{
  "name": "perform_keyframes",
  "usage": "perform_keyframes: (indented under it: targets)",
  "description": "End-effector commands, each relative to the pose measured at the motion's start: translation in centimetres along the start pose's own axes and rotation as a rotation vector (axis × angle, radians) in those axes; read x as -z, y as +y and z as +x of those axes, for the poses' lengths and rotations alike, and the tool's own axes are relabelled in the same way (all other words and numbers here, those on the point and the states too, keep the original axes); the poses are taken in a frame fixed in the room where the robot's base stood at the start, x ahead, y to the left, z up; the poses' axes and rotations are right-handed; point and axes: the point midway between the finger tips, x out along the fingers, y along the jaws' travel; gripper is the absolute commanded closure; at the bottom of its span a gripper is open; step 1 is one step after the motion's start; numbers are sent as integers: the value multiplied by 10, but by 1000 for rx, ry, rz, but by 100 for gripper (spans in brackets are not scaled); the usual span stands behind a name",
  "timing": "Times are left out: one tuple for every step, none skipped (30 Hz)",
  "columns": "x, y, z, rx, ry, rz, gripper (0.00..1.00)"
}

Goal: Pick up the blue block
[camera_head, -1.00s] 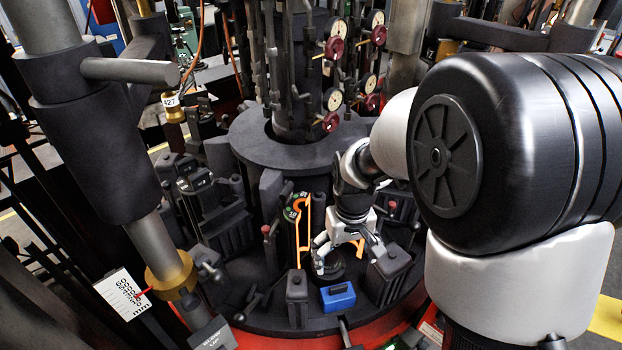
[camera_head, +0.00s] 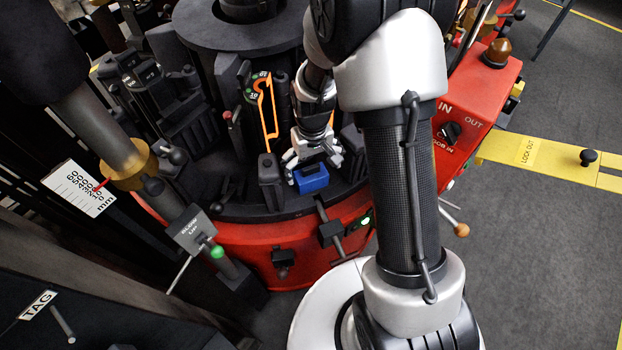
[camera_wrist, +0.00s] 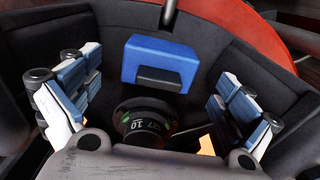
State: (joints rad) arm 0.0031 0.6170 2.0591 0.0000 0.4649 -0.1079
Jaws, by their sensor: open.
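The blue block (camera_head: 311,179) sits on the dark ring of the rotary machine, near its front red rim. In the wrist view the blue block (camera_wrist: 160,63) has a dark raised piece on its face and lies beyond and between my fingers. My gripper (camera_head: 314,158) is just behind and above the block in the head view. In the wrist view my gripper (camera_wrist: 160,95) is open, with one finger on each side and nothing between the pads. A gap shows between the block and both fingers.
A dark upright block (camera_head: 271,182) stands left of the blue block. An orange-edged slot (camera_head: 266,105) rises behind. A round dial (camera_wrist: 145,122) lies below the block in the wrist view. A red control box (camera_head: 478,100) stands at the right.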

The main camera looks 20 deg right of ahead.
Motion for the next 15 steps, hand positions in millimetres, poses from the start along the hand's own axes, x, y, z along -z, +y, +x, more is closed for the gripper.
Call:
perform_keyframes:
  targets:
    - [0,0,3,0,0,0,2]
    - [1,0,5,0,-1,0,2]
    - [1,0,8,0,-1,0,2]
    - [2,0,12,0,-2,0,2]
    - [3,0,16,0,-2,0,2]
    - [4,0,22,0,-2,0,2]
    - [5,0,28,0,-2,0,2]
    - [5,0,33,0,-3,0,2]
    - [6,0,39,0,-3,0,2]
    - [6,0,43,0,-3,0,2]
    - [6,0,47,0,-3,0,2]
    - [6,0,51,0,-3,0,2]
    - [6,0,52,0,-3,0,2]
    - [6,0,53,0,-2,0,2]
    - [6,0,53,0,-1,0,2]
